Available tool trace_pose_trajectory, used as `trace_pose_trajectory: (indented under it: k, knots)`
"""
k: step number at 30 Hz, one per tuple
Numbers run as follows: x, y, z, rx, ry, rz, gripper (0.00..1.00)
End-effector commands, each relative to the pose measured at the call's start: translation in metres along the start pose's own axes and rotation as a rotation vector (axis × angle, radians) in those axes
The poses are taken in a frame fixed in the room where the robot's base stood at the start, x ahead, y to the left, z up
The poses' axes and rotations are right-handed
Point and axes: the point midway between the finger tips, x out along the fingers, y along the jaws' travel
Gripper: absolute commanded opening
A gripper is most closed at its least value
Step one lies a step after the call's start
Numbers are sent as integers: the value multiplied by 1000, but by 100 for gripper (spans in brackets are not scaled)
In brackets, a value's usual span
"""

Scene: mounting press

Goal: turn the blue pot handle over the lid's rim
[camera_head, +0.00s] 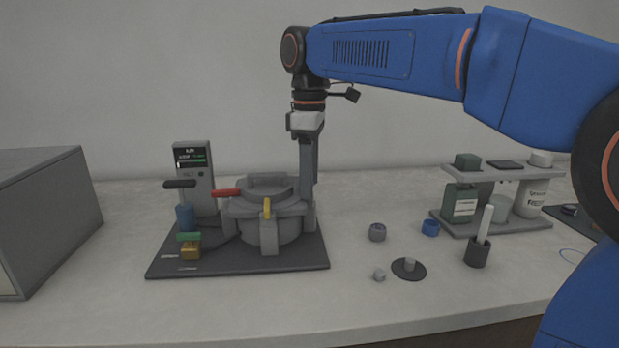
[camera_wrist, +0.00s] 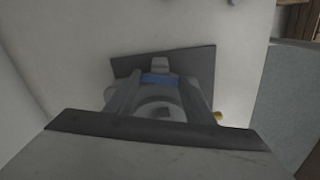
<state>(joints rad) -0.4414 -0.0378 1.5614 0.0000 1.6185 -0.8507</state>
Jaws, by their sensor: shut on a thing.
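The grey pot (camera_head: 281,226) stands on a dark base plate, with its round lid (camera_head: 265,187) on top. A red handle (camera_head: 226,193) points left from the rim and a yellow handle (camera_head: 267,208) is at the front. My gripper (camera_head: 308,196) reaches straight down at the pot's right side. The blue pot handle (camera_wrist: 158,79) shows between my fingers in the wrist view, and my gripper is shut on it. In the head view the blue handle is hidden. Whether it lies over the rim cannot be told.
A display unit (camera_head: 194,178) and a small press with a black lever (camera_head: 180,184) stand left of the pot. Small parts, a black cup (camera_head: 477,252) and a grey rack (camera_head: 503,173) stand to the right. A grey box (camera_head: 50,215) is far left.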

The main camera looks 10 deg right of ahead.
Motion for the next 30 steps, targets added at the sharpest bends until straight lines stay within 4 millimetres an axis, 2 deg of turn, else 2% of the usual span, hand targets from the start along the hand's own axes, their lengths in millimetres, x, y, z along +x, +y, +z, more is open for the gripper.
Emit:
trace_pose_trajectory:
  k: [30]
  knots:
    - [-1,1,-1,943,6,3,27]
